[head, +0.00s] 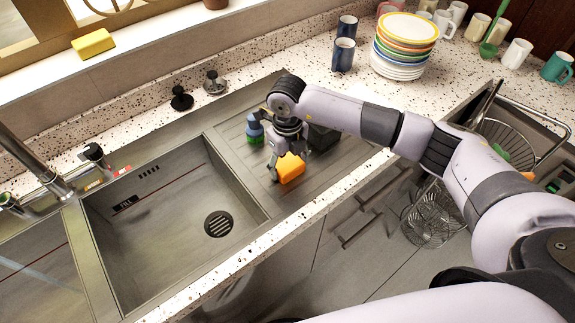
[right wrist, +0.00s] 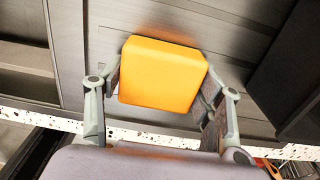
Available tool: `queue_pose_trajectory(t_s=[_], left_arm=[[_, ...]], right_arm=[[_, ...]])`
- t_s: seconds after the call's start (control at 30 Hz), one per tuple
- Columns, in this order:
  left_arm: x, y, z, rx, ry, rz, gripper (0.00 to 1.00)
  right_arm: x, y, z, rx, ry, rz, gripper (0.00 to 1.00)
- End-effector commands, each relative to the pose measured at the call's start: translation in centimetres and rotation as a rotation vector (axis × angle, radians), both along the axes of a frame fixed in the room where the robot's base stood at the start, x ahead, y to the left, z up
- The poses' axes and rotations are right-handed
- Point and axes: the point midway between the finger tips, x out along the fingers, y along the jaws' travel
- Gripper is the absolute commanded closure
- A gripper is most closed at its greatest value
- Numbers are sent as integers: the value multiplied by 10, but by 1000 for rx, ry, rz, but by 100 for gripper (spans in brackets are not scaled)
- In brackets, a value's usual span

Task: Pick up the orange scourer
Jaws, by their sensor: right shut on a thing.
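The orange scourer (head: 290,168) is a small block above the ribbed metal drainboard beside the sink. My right gripper (head: 281,170) is shut on it. In the right wrist view the scourer (right wrist: 162,74) sits between the two fingers (right wrist: 160,90), with one finger against each side. I cannot tell for sure whether it touches the drainboard. My left gripper does not show.
A blue and green bottle (head: 255,130) stands just behind the gripper, and a dark block (head: 322,138) is right of it. The empty sink basin (head: 165,225) lies to the left. Stacked plates (head: 400,50) and blue mugs (head: 343,55) stand at the back. A yellow sponge (head: 93,44) lies on the sill.

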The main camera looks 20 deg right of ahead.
Motion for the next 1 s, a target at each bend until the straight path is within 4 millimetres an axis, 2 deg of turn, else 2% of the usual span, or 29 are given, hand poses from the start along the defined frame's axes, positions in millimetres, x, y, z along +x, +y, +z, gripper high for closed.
queue_pose_trajectory(t_s=[0.27, 0.47, 0.57, 0.8, 1.0], left_arm=[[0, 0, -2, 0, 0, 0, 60], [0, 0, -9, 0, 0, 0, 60], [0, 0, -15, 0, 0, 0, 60], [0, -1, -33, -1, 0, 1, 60], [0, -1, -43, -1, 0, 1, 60]], right_arm=[[1, 0, 4, 1, -2, 0, 57], [1, 0, 26, 1, -5, 1, 57], [2, 0, 48, 2, -7, 1, 57], [1, 0, 118, 1, -8, 1, 57], [1, 1, 167, 1, -5, 0, 57]])
